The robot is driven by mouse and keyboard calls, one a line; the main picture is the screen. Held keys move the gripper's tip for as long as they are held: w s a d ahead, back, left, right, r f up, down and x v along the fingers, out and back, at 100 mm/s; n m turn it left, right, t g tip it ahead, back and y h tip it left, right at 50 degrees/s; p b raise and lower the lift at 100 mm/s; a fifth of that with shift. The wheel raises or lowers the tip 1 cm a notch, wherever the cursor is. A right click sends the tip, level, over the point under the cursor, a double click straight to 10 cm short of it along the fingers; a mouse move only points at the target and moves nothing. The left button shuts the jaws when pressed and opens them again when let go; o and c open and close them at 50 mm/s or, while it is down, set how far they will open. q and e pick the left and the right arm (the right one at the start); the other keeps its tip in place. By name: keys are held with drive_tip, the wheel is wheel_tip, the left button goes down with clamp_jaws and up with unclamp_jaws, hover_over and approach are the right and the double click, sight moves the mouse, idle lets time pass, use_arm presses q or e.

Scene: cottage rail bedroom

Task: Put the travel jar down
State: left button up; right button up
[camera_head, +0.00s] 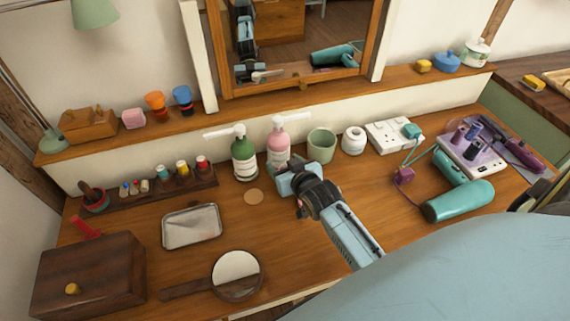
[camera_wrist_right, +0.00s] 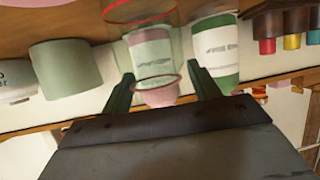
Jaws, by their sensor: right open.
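The travel jar appears to be the clear, see-through jar with thin red rings (camera_wrist_right: 140,12) in the right wrist view, where the picture is upside down. It sits between the spread fingers of my right gripper (camera_wrist_right: 157,83), in front of the pink pump bottle. I cannot tell whether its base touches the table. In the head view my right gripper (camera_head: 292,176) is low over the dressing table (camera_head: 300,240), just in front of the pink pump bottle (camera_head: 278,142), and it hides the jar. My left gripper is not in view.
A green pump bottle (camera_head: 244,160) and a green cup (camera_head: 321,146) stand close by. A round coaster (camera_head: 254,197), metal tray (camera_head: 191,226), hand mirror (camera_head: 237,274) and wooden box (camera_head: 88,275) lie left. A teal hair dryer (camera_head: 458,201) lies right. The table centre has bare wood.

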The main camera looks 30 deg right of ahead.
drive_tip(key=shift+r, duration=0.2)
drive_tip(key=p+v, duration=0.2)
drive_tip(key=v, duration=1)
idle(0.7)
